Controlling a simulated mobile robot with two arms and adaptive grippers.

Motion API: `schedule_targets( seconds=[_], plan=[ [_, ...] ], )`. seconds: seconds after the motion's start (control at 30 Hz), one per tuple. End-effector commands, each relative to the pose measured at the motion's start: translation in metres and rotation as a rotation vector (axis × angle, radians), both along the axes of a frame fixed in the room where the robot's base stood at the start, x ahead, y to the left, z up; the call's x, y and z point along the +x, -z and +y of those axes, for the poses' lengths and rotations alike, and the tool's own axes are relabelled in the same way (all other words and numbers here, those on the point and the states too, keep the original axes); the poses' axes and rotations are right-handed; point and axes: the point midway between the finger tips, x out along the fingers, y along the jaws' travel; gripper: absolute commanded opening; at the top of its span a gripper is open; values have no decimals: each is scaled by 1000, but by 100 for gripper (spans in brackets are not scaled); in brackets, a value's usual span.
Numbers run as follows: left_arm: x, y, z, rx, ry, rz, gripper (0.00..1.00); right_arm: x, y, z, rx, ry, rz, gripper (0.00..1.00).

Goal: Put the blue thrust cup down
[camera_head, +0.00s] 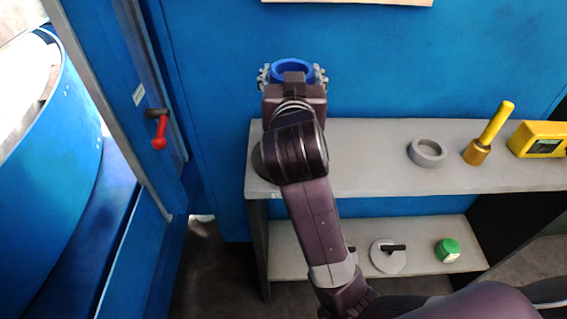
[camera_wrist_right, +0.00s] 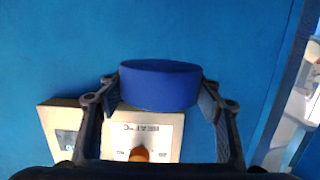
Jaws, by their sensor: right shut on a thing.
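The blue thrust cup (camera_head: 293,68) is a short, round blue ring or cup. My right gripper (camera_head: 293,76) is shut on it, with fingers on its left and right sides. In the head view it shows against the blue wall, above the left end of the grey upper shelf (camera_head: 350,181). In the right wrist view the cup (camera_wrist_right: 160,85) fills the middle, between the two dark fingers (camera_wrist_right: 160,98). My arm hides part of the shelf's left end. My left gripper is not in view.
A grey ring (camera_head: 427,151), a gold-handled tool (camera_head: 490,132) and a yellow instrument (camera_head: 540,139) stand on the upper shelf's right. A white disc (camera_head: 388,262) and a green jar (camera_head: 447,250) lie below. A red-handled lever (camera_head: 159,132) juts out left. The shelf between arm and ring is clear.

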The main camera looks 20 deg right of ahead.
Motion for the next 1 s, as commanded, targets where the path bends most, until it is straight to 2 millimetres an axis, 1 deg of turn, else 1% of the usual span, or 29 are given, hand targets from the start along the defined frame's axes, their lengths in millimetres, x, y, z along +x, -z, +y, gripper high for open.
schedule_targets(
  seconds=[0.07, 0.17, 0.5, 0.6, 0.7, 0.87, 1.0],
  plan=[
    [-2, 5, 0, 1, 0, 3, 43, 2, 3, 7, -8, -15, 0, 26],
    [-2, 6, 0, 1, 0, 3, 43, 3, 18, 10, -14, -22, 5, 26],
    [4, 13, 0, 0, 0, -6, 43, 2, 108, 9, -15, -22, 8, 26],
    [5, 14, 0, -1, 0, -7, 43, 2, 130, 10, -13, -22, 5, 26],
    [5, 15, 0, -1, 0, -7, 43, 2, 146, 9, -12, -22, 2, 26],
    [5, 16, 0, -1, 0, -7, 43, 3, 157, 10, -10, -22, 1, 26],
    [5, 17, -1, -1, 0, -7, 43, 2, 179, 10, -13, -23, 5, 26]
  ],
)
